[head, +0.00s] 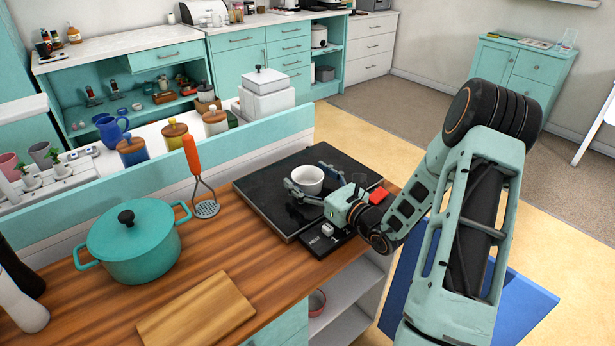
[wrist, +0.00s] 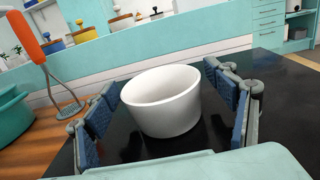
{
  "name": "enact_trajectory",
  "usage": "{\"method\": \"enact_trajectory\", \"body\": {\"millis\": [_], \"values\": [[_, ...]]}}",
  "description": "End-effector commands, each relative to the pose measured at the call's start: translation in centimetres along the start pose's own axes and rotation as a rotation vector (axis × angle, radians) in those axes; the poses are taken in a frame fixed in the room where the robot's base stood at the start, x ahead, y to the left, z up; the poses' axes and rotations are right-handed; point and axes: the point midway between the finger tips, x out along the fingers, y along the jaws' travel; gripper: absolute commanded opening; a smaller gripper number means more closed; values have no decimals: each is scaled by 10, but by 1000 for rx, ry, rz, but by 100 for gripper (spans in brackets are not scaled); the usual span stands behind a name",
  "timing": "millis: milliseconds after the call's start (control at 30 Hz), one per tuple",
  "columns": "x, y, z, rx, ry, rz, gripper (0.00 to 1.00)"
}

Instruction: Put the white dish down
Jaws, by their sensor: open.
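The white dish (head: 307,180) is a small round ramekin. It appears to stand upright on the black cooktop (head: 262,199). In the wrist view the dish (wrist: 162,104) sits between the two blue-padded fingers of my gripper (wrist: 168,112). Gaps show between the dish and the pads on both sides, so my gripper is open around it. In the head view my gripper (head: 318,181) reaches in from the right, low over the cooktop.
A teal pot (head: 133,240), an orange-handled masher (head: 199,178) and a wooden board (head: 197,311) are on the wooden counter, left of the cooktop. A low teal partition (head: 255,143) runs behind it. The cooktop's left and front-left surface is clear.

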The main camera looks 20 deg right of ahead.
Motion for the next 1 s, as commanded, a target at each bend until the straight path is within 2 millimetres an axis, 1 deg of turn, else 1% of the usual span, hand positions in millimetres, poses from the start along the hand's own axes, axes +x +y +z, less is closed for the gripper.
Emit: {"method": "enact_trajectory", "body": {"millis": [167, 267, 600, 700, 833, 1000], "values": [[0, 0, 5, -1, 0, 0, 78], [-13, -1, 3, 0, 1, -3, 78], [-86, -2, 3, 0, 1, -4, 78], [-102, -1, 3, 0, 1, -3, 78], [-115, 0, 3, 1, 1, -1, 78], [-121, 0, 3, 0, 0, 0, 78]]}}
